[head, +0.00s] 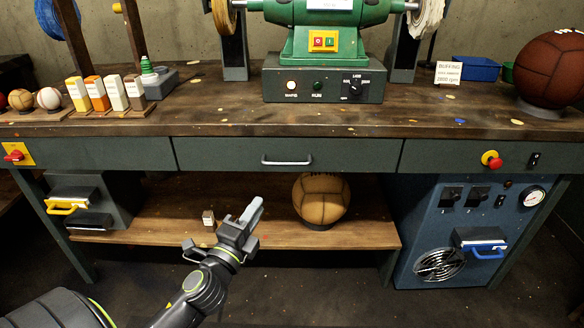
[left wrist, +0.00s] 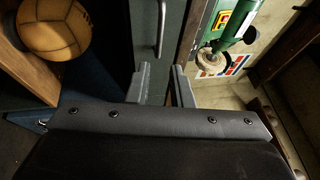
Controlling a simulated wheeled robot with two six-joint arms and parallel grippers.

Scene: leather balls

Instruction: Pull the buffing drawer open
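The drawer (head: 220,154) is a wide dark green front under the middle of the bench top, and it looks shut. Its silver bar handle (head: 287,162) is at its centre. My left gripper (head: 256,208) is below and a little left of the handle, apart from it. In the left wrist view, the two fingers (left wrist: 162,84) stand apart with nothing between them. The handle (left wrist: 161,30) shows ahead of the gap, on the drawer front (left wrist: 118,35). My right gripper is in neither view.
The bench top (head: 200,115) overhangs the drawer and carries a green grinder (head: 325,45). A tan ball (head: 321,200) sits on the lower shelf (head: 160,225) right of my gripper. A blue cabinet (head: 430,215) stands at right. The space before the drawer is clear.

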